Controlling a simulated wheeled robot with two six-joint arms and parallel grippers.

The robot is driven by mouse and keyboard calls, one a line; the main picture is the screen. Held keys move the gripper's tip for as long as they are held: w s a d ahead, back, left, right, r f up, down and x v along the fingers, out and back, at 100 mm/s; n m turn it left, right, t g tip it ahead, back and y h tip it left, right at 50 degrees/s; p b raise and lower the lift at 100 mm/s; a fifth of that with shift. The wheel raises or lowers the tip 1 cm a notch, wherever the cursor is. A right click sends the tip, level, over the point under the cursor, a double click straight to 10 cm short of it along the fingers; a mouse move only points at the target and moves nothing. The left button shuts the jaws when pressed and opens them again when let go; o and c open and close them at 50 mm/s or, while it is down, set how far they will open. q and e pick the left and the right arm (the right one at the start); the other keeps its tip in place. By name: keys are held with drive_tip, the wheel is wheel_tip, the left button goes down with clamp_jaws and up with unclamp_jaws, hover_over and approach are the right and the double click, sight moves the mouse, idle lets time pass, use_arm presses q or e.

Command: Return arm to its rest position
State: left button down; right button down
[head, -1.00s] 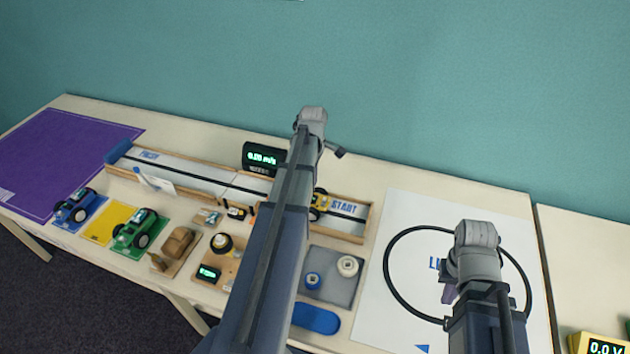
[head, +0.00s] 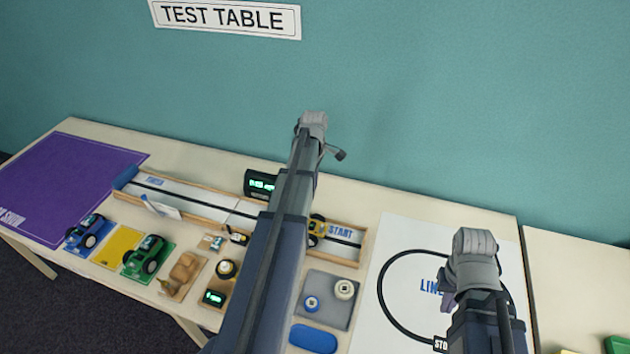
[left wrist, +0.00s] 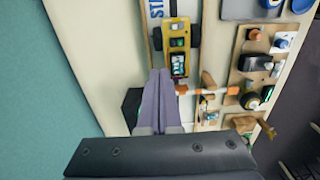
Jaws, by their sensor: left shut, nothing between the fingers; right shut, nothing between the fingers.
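My left arm (head: 270,240) reaches up the middle of the head view over the test table, and its gripper is mostly hidden there. In the left wrist view the left gripper (left wrist: 160,72) has its two purple-grey fingers together and empty, just beside the yellow car (left wrist: 178,50) on the track. I cannot tell whether they touch the car. My right gripper (head: 447,287) shows partly at the lower right, over the line-follower sheet (head: 400,240). It is shut and holds nothing; its wrist hides part of it.
The wooden track (head: 200,202) runs across the table, with a black speed display (head: 260,184) behind it. Blue (head: 88,231) and green (head: 148,256) cars stand at the left. A grey tray (head: 326,284) lies between my arms. A purple mat (head: 70,180) is at far left.

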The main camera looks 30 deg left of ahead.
use_arm(q)
drive_tip(key=shift+d, duration=0.1)
drive_tip(key=s+d+m, duration=0.5)
drive_tip(key=d+m, duration=0.3)
drive_tip(key=d, duration=0.3)
drive_tip(key=s+d+m, duration=0.6)
drive_tip(key=d+m, duration=0.2)
drive_tip(key=d, duration=0.4)
drive_tip(key=s+d+m+y, duration=0.1)
drive_tip(key=s+d+m, duration=0.5)
drive_tip(key=d, duration=0.6)
drive_tip(key=m, duration=0.2)
drive_tip(key=shift+s+m, duration=0.2)
drive_tip(key=shift+m, duration=0.1)
